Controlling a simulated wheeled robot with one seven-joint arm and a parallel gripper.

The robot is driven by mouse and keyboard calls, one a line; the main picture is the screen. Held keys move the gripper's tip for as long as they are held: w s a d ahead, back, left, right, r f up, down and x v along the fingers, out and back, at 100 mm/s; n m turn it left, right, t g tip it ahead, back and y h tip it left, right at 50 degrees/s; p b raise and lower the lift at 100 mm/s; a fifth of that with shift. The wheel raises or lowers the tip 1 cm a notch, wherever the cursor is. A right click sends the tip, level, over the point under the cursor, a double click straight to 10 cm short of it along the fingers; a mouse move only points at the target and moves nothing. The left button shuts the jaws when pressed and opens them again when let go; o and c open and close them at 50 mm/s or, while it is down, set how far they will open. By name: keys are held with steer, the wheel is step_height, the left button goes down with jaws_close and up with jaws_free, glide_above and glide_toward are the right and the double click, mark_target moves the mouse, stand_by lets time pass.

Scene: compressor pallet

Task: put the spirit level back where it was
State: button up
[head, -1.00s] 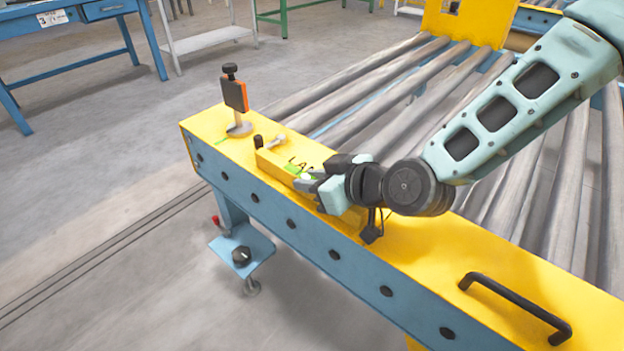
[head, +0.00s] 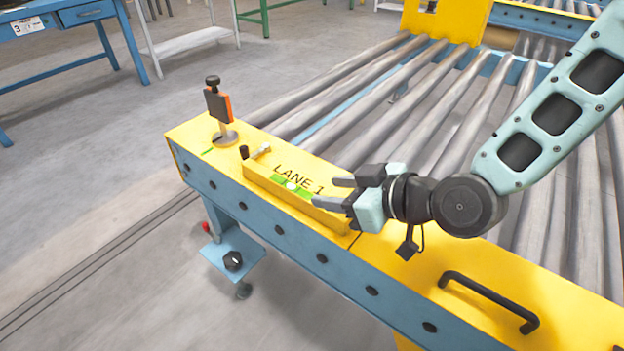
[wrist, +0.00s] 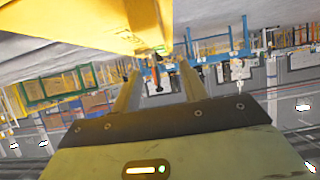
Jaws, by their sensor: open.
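The spirit level is a yellow bar (head: 275,188) with a bright green patch at its middle. It lies along the front edge of the yellow end plate (head: 400,262), beside the black LANE 1 lettering. My gripper (head: 327,192) is open at the right part of the level, its two fingers pointing left. The lower finger overlaps the bar's right end in the head view; I cannot tell whether it touches. In the wrist view, the open fingers (wrist: 156,90) have nothing between them, and a yellow surface (wrist: 90,22) fills the upper left.
A post with a black and orange plate (head: 218,105) stands on the plate's left end. A small black knob and metal pin (head: 257,152) sit behind the level's left end. A black handle (head: 487,300) is at the right. Grey rollers (head: 400,110) lie behind.

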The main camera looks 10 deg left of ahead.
steer(key=shift+p+v, duration=1.15)
steer(key=shift+p, duration=0.5)
steer(key=shift+r, duration=0.1)
steer(key=shift+s, duration=0.1)
steer(key=shift+s+d+f+g+h, duration=0.1)
steer(key=shift+s+f+g+h, duration=0.1)
steer(key=shift+g+h, duration=0.1)
steer(key=shift+s+d+f+g+h, duration=0.25)
steer(key=shift+s+d+g+h, duration=0.5)
steer(key=shift+s+h, duration=0.25)
steer(key=s+d+r+m+g+h, duration=0.4)
steer(key=s+d+r+h, duration=0.3)
steer(key=s+d+r, duration=0.2)
steer(key=s+d, duration=0.2)
steer(key=s, duration=0.1)
steer(key=shift+s+d+h, duration=0.3)
steer(key=shift+h, duration=0.1)
steer(key=shift+r, duration=0.15)
